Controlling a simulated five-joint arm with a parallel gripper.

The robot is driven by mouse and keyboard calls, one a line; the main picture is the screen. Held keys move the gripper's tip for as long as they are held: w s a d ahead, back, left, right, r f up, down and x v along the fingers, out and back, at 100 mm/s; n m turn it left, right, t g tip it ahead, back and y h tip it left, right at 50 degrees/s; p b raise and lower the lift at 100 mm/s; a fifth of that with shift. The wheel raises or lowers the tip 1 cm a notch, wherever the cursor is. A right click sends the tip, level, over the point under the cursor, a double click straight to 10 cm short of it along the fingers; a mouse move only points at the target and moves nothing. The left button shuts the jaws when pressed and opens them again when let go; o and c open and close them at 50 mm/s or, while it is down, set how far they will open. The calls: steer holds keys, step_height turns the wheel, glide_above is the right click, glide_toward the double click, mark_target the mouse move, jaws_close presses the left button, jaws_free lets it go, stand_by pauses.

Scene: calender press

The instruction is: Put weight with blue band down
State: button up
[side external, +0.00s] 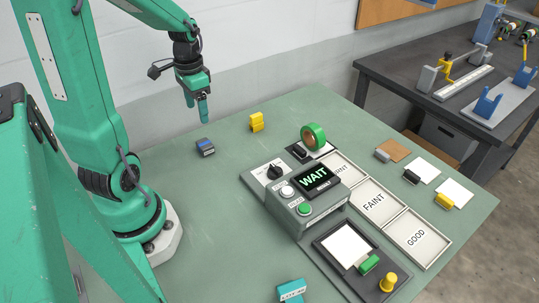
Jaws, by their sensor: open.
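The weight with the blue band (205,147) is a small dark block with a blue stripe. It rests on the green table, left of centre. My gripper (204,110) is above the table, pointing down, a little above the weight in the picture. It is open and nothing shows between its fingers. I see a clear gap between the fingertips and the weight in this view.
A yellow block (257,122) stands right of the weight. The control box (310,195) reads WAIT at centre, with a green tape roll (314,136) behind it. Trays marked FAINT (374,203) and GOOD (417,240) lie right. The table (205,215) is clear around the weight.

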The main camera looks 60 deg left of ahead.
steer(key=s+d+r+t, duration=0.1)
steer(key=d+r+t, duration=0.1)
steer(key=d+r, duration=0.3)
steer(key=s+d+r+t, duration=0.1)
steer(key=d+r+t, duration=0.2)
steer(key=d, duration=1)
step_height(320, 180, up, 4)
steer(key=shift+s+d+f+t, duration=0.15)
steer(key=shift+d+f+t, duration=0.05)
steer(key=shift+d+t, duration=0.1)
